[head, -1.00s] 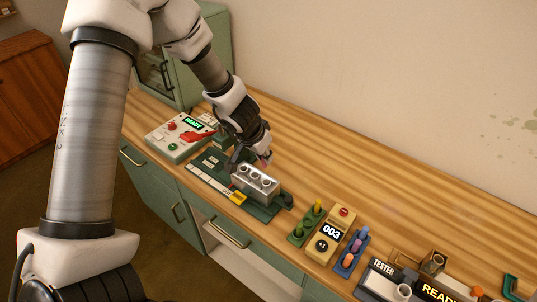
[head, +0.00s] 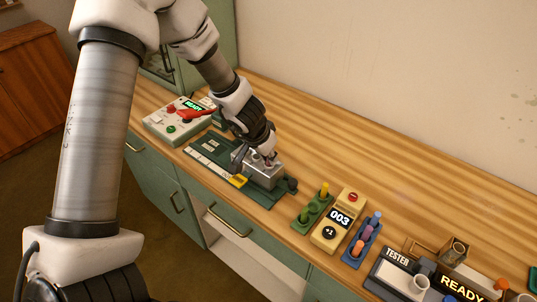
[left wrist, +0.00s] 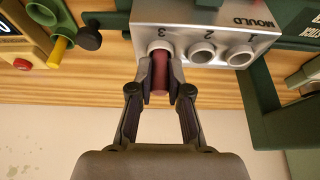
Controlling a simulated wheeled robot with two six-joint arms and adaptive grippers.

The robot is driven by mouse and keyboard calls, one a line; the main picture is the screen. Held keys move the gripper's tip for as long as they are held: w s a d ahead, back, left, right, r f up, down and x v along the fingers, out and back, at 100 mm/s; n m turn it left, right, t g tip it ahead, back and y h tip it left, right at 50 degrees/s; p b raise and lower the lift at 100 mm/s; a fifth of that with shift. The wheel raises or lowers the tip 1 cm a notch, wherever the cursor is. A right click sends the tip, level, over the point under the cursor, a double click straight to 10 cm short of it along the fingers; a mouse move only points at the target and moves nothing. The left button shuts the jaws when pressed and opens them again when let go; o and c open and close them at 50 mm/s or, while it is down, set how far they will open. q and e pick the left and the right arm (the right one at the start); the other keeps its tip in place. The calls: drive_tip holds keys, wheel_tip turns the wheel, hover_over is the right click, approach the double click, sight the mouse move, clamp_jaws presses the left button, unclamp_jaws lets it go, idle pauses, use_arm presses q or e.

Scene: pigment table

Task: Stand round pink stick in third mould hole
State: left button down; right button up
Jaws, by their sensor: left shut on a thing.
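The silver mould (head: 262,177) stands on a dark green base on the table. In the left wrist view the mould (left wrist: 237,15) shows holes marked 1, 2 and 3. My left gripper (head: 264,156) is over the mould, shut on the round pink stick. In the left wrist view my left gripper (left wrist: 161,80) has its fingers on both sides of the stick (left wrist: 160,70), which looks dark pink. The stick's far end is at the hole marked 3 (left wrist: 157,46) and seems to be in its mouth; how deep I cannot tell. My right gripper is out of view.
A control box (head: 178,122) with a green display stands left of the mould. To the right are a green rack (head: 312,213), a yellow counter (head: 339,222) reading 003, a blue rack (head: 361,243) and a tester (head: 395,273). The table behind the mould is clear.

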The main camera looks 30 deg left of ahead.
use_arm(q)
drive_tip(key=shift+f, duration=0.4)
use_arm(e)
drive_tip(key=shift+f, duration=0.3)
use_arm(q)
drive_tip(key=c, duration=1)
unclamp_jaws()
drive_tip(key=shift+c, duration=0.2)
drive_tip(key=shift+r, duration=0.2)
drive_tip(key=v, duration=1.1)
drive_tip(key=shift+s+r, duration=0.2)
drive_tip(key=shift+r, duration=0.1)
